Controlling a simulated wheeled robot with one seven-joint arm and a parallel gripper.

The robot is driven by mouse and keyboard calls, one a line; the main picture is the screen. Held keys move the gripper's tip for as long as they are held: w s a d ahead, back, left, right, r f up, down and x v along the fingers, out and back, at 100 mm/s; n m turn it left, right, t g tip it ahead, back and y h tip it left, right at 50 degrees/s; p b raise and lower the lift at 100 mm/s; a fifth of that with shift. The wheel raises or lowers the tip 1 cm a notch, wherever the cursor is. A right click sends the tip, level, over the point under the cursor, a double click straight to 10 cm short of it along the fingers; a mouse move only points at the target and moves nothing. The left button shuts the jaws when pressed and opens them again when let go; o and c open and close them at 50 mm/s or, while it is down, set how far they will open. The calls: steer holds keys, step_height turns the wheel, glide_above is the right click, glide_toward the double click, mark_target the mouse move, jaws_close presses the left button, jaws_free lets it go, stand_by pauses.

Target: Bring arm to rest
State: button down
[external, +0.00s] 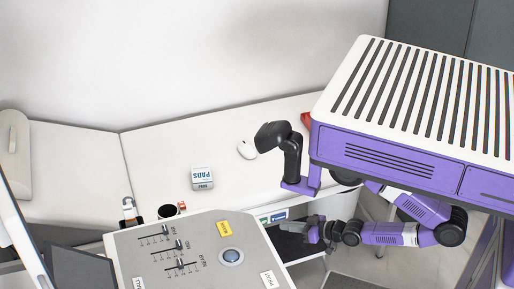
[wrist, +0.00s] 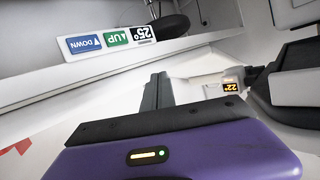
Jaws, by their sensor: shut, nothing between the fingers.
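My arm (external: 400,234) is purple and dark and reaches left, low beside the white bench, in the external view. My gripper (external: 288,226) is at its left end, beneath the bench edge and close to a small panel of labels. In the wrist view my gripper (wrist: 158,90) shows its dark fingers together, with nothing between them. Part of the gripper is hard to make out against the dark gap in the external view.
The label panel (wrist: 110,39) has DOWN, UP and 25° signs. The white bench top (external: 230,150) holds a PADS box (external: 202,179), a dark cup (external: 167,211) and a bottle (external: 129,211). A grey control console (external: 200,265) stands left of my gripper.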

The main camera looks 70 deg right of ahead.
step_height(320, 180, up, 21)
steer(key=s+n+p, duration=0.1)
steer(key=s+p, duration=0.1)
steer(key=p, duration=1.7)
steer(key=shift+s+d+n, duration=0.3)
steer(key=shift+d, duration=0.1)
